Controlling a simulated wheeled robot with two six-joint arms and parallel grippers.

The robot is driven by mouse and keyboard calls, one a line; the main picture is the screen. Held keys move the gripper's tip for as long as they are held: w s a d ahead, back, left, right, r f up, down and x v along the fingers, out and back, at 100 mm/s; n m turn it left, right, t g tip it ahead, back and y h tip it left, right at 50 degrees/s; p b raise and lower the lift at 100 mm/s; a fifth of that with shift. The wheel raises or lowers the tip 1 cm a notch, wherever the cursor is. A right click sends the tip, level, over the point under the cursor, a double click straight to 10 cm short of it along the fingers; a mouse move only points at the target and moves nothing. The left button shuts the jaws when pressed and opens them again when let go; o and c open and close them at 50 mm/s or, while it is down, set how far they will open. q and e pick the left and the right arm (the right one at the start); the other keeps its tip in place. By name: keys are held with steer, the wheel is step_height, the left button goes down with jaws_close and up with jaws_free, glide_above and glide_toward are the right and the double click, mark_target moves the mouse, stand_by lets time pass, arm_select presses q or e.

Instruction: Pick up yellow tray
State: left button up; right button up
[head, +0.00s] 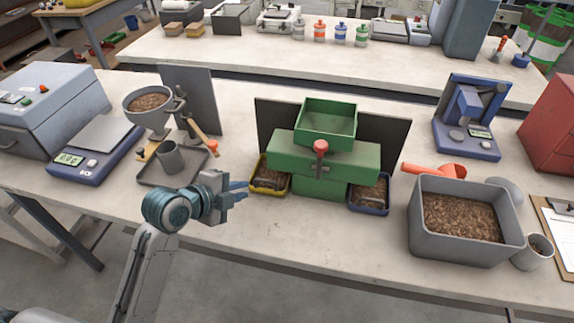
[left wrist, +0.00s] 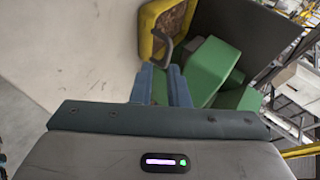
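The yellow tray (head: 268,192) sits on the bench at the left foot of the green machine (head: 322,160). It holds brown pellets and has a dark handle. It also shows at the top of the left wrist view (left wrist: 147,32), with its grey handle (left wrist: 163,43) just beyond my fingertips. My left gripper (head: 245,187) is just left of the tray in the head view. Its blue fingers (left wrist: 164,68) are apart with nothing between them, pointing toward the handle. My right gripper is in neither view.
A blue tray (head: 369,209) with pellets sits at the machine's right foot. A grey tray with a cup (head: 170,158) and a hopper stand (head: 148,108) are to the left. A large grey pellet bin (head: 450,245) is right. The bench front is clear between.

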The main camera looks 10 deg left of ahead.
mark_target(262, 181)
arm_select(q)
steer(key=shift+m, duration=0.3)
steer(key=x, duration=0.3)
steer(key=r+p+x, duration=0.1)
steer(key=x, duration=0.1)
steer(key=shift+w+d, duration=0.15)
steer(key=shift+w, duration=0.15)
steer(key=shift+w+d+f, duration=0.1)
steer(key=shift+w+f, duration=0.05)
steer(key=shift+w, duration=0.1)
steer(key=p+x, duration=0.1)
steer(key=x, duration=0.3)
steer(key=shift+w+d, duration=0.1)
steer(key=shift+w, duration=0.15)
steer(key=shift+w+d+f, duration=0.15)
steer(key=shift+w+f, duration=0.1)
steer(key=shift+s+r, duration=0.1)
jaws_close()
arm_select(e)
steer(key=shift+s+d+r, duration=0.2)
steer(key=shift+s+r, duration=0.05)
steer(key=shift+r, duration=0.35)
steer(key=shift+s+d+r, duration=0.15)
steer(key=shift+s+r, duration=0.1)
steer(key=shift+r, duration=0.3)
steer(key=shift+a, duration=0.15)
